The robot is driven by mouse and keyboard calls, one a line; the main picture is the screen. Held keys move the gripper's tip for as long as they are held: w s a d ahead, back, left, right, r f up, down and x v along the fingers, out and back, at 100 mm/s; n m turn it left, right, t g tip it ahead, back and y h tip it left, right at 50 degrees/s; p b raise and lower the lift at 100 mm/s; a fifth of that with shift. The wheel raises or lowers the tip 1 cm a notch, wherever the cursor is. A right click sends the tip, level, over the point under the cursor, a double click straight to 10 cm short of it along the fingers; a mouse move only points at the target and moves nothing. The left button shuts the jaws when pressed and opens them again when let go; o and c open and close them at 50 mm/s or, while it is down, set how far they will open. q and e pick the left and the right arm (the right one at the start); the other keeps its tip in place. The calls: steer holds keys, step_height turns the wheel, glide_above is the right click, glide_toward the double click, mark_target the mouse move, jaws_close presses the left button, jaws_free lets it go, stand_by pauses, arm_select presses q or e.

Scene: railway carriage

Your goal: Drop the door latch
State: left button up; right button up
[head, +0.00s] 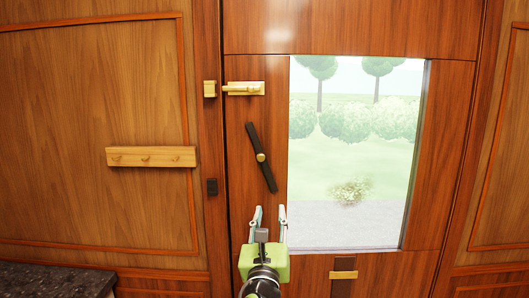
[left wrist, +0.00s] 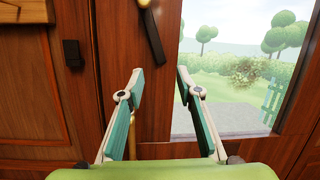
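The door latch (head: 252,140) is a dark bar on a brass pivot, mounted on the wooden door left of the window. It stands steeply tilted, upper end to the left and lower end to the right. Its lower part shows at the top of the left wrist view (left wrist: 153,38). A small dark catch (head: 212,187) sits on the door post, lower left of the latch; it also shows in the left wrist view (left wrist: 72,53). The bar is apart from the catch. My left gripper (head: 269,212) is open and empty, below the latch's lower end. My right gripper is out of view.
A brass bolt (head: 245,88) and its brass keeper (head: 210,89) sit above the latch. A brass upright piece (left wrist: 131,130) shows behind my left fingers. A peg rail (head: 150,157) is on the left wall. A dark speckled counter (head: 55,282) is lower left.

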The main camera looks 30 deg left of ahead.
mark_target(260, 158)
arm_select(q)
step_height(260, 158, up, 8)
steer(key=s+a+y, duration=0.1)
steer(key=s+y, duration=0.1)
steer(key=s, duration=0.1)
steer(key=shift+m, duration=0.3)
steer(key=p+x, duration=0.3)
steer(key=x, duration=1)
steer(key=shift+w+a+p, duration=0.15)
steer(key=shift+w+p, duration=0.05)
steer(key=shift+p, duration=0.15)
steer(key=shift+s, duration=0.1)
jaws_close()
